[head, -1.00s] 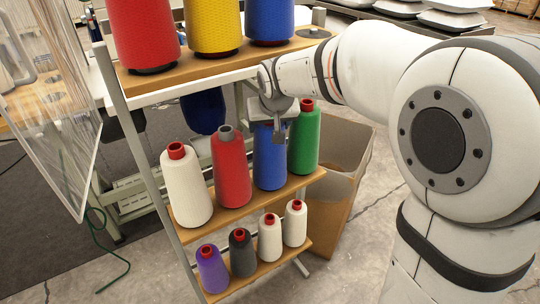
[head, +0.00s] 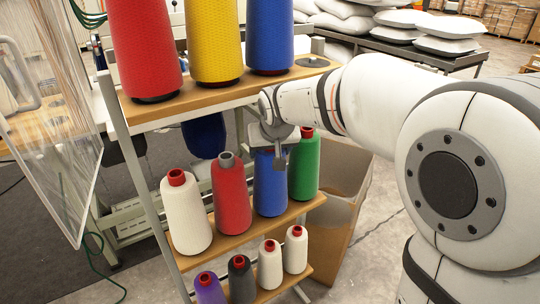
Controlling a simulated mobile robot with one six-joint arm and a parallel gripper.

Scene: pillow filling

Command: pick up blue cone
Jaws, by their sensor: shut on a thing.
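The blue cone (head: 270,187) stands upright at the middle shelf (head: 237,232), between a red cone (head: 230,197) on its left and a green cone (head: 305,168) on its right. My gripper (head: 279,160) is over the top of the blue cone and shut on it. The gripper hides the cone's tip. The cone's base appears at shelf level; I cannot tell whether it touches the board.
A white cone (head: 187,213) stands at the left end of the same shelf. Large red, yellow and blue cones stand on the shelf above. Small cones line the lower shelf. A cardboard box (head: 340,200) is right of the rack.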

